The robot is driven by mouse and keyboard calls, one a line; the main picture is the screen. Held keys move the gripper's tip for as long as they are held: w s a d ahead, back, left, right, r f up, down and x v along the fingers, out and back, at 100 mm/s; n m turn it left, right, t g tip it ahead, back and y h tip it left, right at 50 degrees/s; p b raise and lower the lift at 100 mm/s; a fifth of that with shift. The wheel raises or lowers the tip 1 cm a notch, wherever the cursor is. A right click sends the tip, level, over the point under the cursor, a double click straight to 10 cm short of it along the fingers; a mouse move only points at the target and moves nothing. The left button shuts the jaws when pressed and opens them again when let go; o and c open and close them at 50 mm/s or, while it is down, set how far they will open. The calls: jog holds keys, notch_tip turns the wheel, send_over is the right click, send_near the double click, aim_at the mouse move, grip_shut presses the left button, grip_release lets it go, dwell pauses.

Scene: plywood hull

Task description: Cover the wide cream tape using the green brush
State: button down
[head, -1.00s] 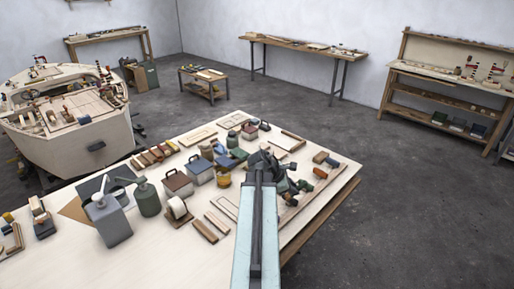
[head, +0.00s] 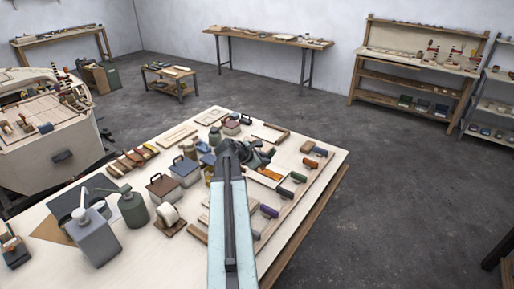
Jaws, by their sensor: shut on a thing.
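My gripper (head: 246,154) is dark and sits at the far end of my pale blue arm, over the right half of the plywood table (head: 120,258). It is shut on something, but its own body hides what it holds. Two dark green handles show on the rack right of it, one (head: 299,177) farther back and one (head: 285,192) nearer. I cannot tell whether either is the green brush. A cream roll (head: 168,214) stands on a wooden base left of my arm. I cannot tell whether it is the wide cream tape.
Cans, boxes and two pump bottles, one grey (head: 93,238) and one green (head: 132,208), crowd the table left of my arm. Orange, red-brown and purple handles lie along the right. A boat hull (head: 45,150) stands at far left. Open floor (head: 400,200) lies to the right.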

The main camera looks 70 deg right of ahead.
jog(key=w+d+r+n+t+h+b, duration=0.1)
jog(key=w+d+r+n+h+b, duration=0.15)
jog(key=w+d, duration=0.3)
jog(key=shift+h, duration=0.45)
jog(key=f+b, duration=0.4)
jog(key=f, duration=0.1)
jog(key=f+b, duration=0.2)
jog(key=shift+s+d+f, duration=0.15)
jog(key=shift+s+d, duration=0.05)
jog(key=shift+s, duration=0.1)
jog(key=c, duration=1.8)
grip_release()
jog(key=shift+c, duration=0.2)
grip_shut()
jog(key=shift+w+d, duration=0.15)
jog(key=shift+w, duration=0.5)
